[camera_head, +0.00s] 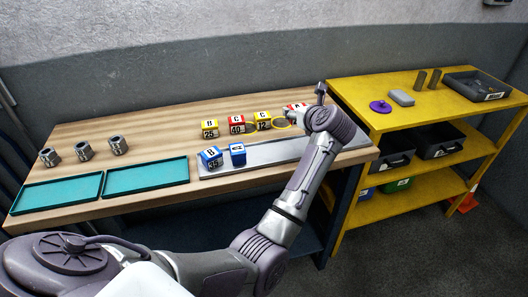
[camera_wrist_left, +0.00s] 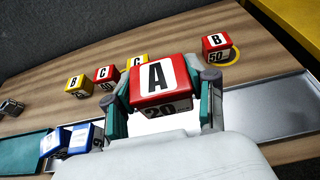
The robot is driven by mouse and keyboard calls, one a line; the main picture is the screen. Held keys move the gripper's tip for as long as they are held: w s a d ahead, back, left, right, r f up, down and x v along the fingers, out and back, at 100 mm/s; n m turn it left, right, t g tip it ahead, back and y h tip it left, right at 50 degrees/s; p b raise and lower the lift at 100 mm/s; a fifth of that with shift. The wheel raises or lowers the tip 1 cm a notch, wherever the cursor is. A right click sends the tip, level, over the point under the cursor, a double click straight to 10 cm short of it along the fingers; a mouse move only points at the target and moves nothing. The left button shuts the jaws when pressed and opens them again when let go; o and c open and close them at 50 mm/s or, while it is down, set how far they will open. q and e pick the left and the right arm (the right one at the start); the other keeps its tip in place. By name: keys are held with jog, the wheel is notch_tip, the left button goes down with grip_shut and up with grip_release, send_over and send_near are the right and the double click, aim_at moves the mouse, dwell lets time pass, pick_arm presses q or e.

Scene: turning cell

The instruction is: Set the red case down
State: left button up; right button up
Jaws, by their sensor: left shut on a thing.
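The red case marked A 20 (camera_wrist_left: 158,82) is between the two fingers of my left gripper (camera_wrist_left: 164,95), which is shut on it. In the head view the red case (camera_head: 294,106) shows only in part beside my left gripper (camera_head: 310,113), at the right of the wooden bench (camera_head: 90,131). My wrist hides much of it there. Its height over the bench is hard to tell. A yellow ring (camera_head: 280,122) lies on the bench near it. My right gripper is not in view.
A yellow C case (camera_head: 263,121), a red C 40 case (camera_head: 237,124) and a yellow B 25 case (camera_head: 209,128) stand nearby. A red B 50 case (camera_wrist_left: 216,46) stands by a yellow ring. Two blue cases (camera_head: 211,158) stand on the grey tray (camera_head: 262,156).

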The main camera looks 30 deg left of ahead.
pick_arm(q)
jog(key=p, duration=0.3)
send_over(263, 154)
notch_tip(263, 154, down, 6)
jog(key=shift+d+r, duration=0.15)
jog(key=shift+r, duration=0.05)
jog(key=shift+f, duration=0.2)
notch_tip(263, 154, down, 4)
jog(key=shift+r+p, duration=0.1)
jog(key=shift+p, duration=0.25)
jog(key=shift+f, duration=0.3)
jog(key=o, duration=1)
jog(key=shift+r, duration=0.15)
